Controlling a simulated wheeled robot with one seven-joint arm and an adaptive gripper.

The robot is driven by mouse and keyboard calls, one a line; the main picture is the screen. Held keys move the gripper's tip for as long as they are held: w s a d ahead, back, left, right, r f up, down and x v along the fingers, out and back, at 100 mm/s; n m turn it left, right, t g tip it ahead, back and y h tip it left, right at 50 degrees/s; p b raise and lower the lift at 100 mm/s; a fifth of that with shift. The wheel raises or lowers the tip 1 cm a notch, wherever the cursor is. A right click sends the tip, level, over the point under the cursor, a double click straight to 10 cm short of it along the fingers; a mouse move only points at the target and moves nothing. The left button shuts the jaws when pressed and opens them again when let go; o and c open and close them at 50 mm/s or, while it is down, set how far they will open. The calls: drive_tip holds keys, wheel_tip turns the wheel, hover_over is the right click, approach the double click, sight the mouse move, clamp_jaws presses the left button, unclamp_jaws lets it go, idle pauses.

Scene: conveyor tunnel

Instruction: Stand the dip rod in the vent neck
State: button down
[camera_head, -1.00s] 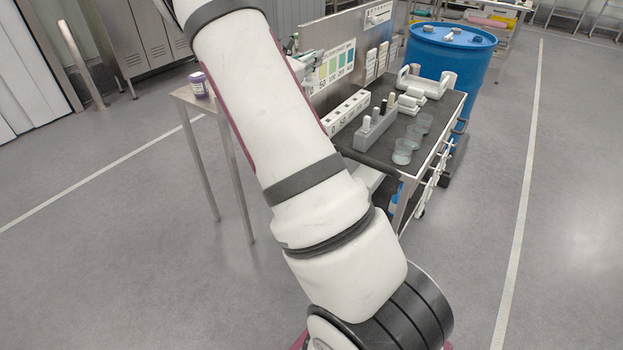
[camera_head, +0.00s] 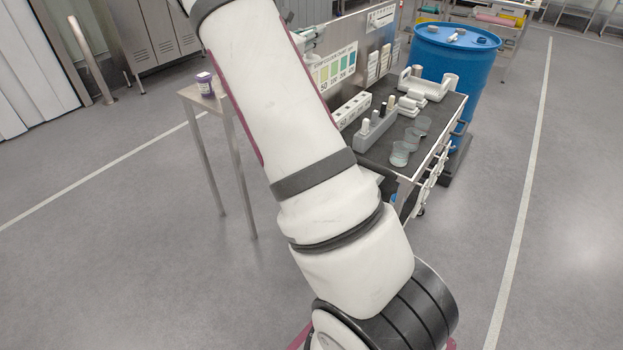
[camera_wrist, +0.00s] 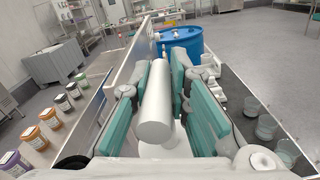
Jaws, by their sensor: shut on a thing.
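My gripper (camera_wrist: 163,84) has teal pads and is shut on a pale cylinder (camera_wrist: 155,115), which I take to be the dip rod. The cylinder lies lengthwise between the pads, its near end facing the wrist camera. Its far end is not clear. The blue drum (camera_head: 452,70) stands behind the cart in the head view and shows beyond the gripper in the wrist view (camera_wrist: 190,43). Small fittings sit on its lid; I cannot tell which is the vent neck. My arm hides most of the gripper in the head view.
A dark-topped cart (camera_head: 374,152) holds clear beakers (camera_head: 400,153), a grey rack (camera_head: 374,136) and a white tray (camera_head: 432,90). An upright panel (camera_head: 350,45) with a colour chart lines its left side. A small side table (camera_head: 190,93) carries a purple-labelled jar (camera_head: 205,84). Floor at right is clear.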

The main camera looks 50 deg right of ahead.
wheel_tip(320, 180, up, 22)
drive_tip(key=p, duration=0.5)
idle(1.5)
wheel_tip(320, 180, up, 10)
drive_tip(key=p, duration=0.1)
drive_tip(key=shift+r, duration=0.25)
idle(0.8)
